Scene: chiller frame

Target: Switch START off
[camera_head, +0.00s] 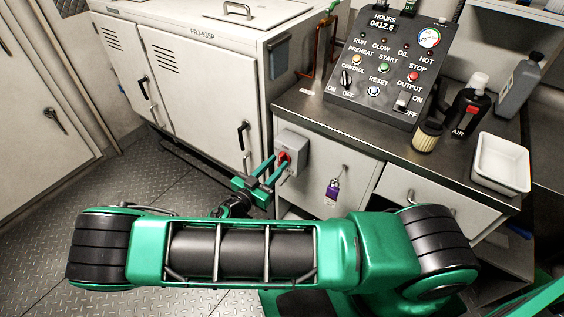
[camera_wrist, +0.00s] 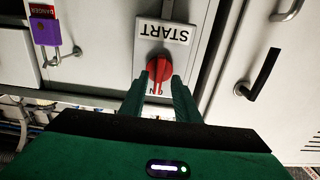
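The START switch is a red rotary knob (camera_wrist: 157,69) on a grey box (camera_head: 293,146) on the cabinet front. The wrist view shows its START label (camera_wrist: 163,32) upside down. An ON mark (camera_wrist: 155,91) shows at the knob's other end, and the knob's handle appears to point toward it. My gripper (camera_head: 276,164) is at the knob, with green fingers apart and one on each side of the handle. In the wrist view my gripper (camera_wrist: 163,80) has a gap between its fingertips; whether either touches the knob is unclear.
A purple padlock with a danger tag (camera_head: 333,189) hangs on the cabinet beside the switch box. A control panel (camera_head: 388,65) stands on the counter above, near bottles and a white tray (camera_head: 500,163). White cabinet doors with black handles (camera_head: 243,137) are to the left.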

